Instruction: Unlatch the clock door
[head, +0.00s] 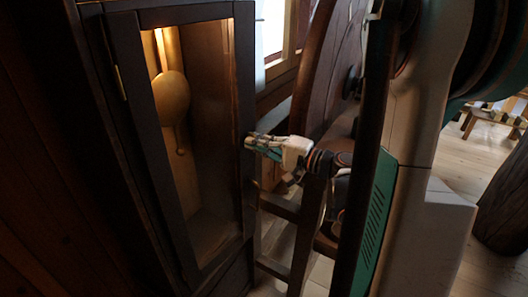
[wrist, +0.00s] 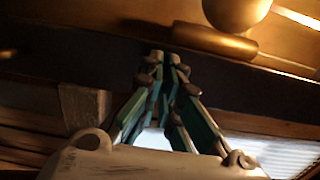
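The clock door (head: 132,110) is a tall dark wood frame around a lit case, on the left of the head view. It looks closed. Its dark frame also crosses the wrist view (wrist: 60,62). My gripper (head: 249,142) is at the door's right edge, at about mid height. In the wrist view my gripper's fingertips (wrist: 165,58) are drawn together against or just in front of the dark frame. I cannot make out a latch; the fingertips may hide it. Whether they touch the wood is unclear.
A round brass pendulum bob (head: 171,97) hangs inside the case. A large wooden wheel (head: 318,75) and a wooden frame (head: 306,225) stand close to the right of the clock, near my arm. Pale floor (head: 490,265) is open at the lower right.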

